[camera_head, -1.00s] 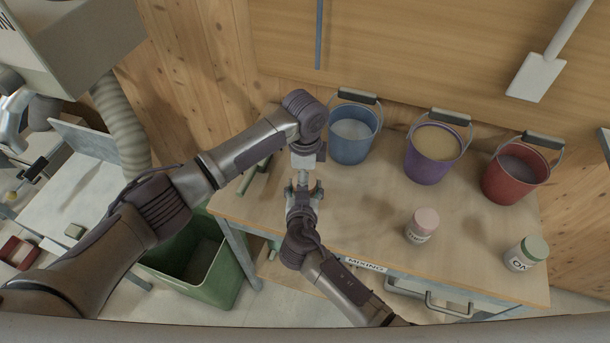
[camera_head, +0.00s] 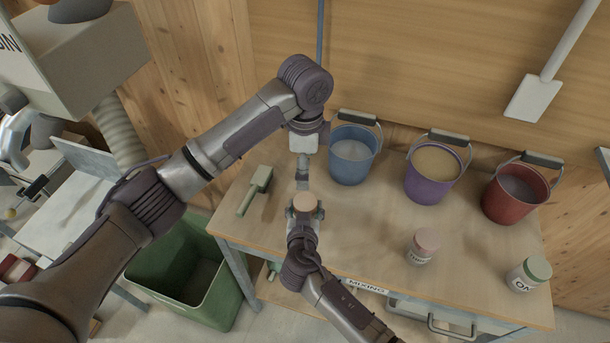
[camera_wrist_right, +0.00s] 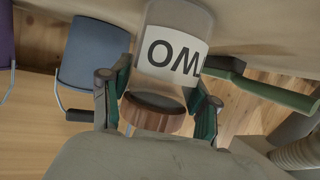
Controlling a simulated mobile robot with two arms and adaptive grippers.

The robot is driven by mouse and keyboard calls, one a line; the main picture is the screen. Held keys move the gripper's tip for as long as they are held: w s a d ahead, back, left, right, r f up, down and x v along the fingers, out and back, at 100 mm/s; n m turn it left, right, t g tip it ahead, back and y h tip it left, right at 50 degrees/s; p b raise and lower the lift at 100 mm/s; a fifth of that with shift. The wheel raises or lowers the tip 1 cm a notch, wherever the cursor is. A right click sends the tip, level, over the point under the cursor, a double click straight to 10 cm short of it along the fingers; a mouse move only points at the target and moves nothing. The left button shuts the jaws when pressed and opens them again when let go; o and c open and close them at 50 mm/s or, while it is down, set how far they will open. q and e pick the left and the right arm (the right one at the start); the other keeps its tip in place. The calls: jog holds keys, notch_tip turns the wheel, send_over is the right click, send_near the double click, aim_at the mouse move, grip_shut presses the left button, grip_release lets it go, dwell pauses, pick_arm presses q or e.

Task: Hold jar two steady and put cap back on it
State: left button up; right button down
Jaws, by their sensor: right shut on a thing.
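My right gripper (camera_head: 304,212) is shut around jar two, a clear jar (camera_wrist_right: 150,88) with a white label reading upside down in the right wrist view. A tan, wood-coloured cap (camera_head: 304,202) shows on top of the jar. In the right wrist view the cap (camera_wrist_right: 155,118) sits at the jar's mouth; whether it is fully seated I cannot tell. The jar's body is mostly hidden in the head view.
Blue (camera_head: 352,160), purple (camera_head: 430,185) and red (camera_head: 512,200) buckets stand along the table's back. A pink-capped jar (camera_head: 424,246) and a green-capped jar (camera_head: 529,273) stand at the right front. A green bin (camera_head: 180,265) stands below.

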jog(key=shift+c, duration=1)
grip_release()
jog(key=shift+s, duration=0.1)
jog(key=v, duration=1.1)
jog(key=shift+s+r, duration=0.15)
jog(key=shift+s, duration=0.25)
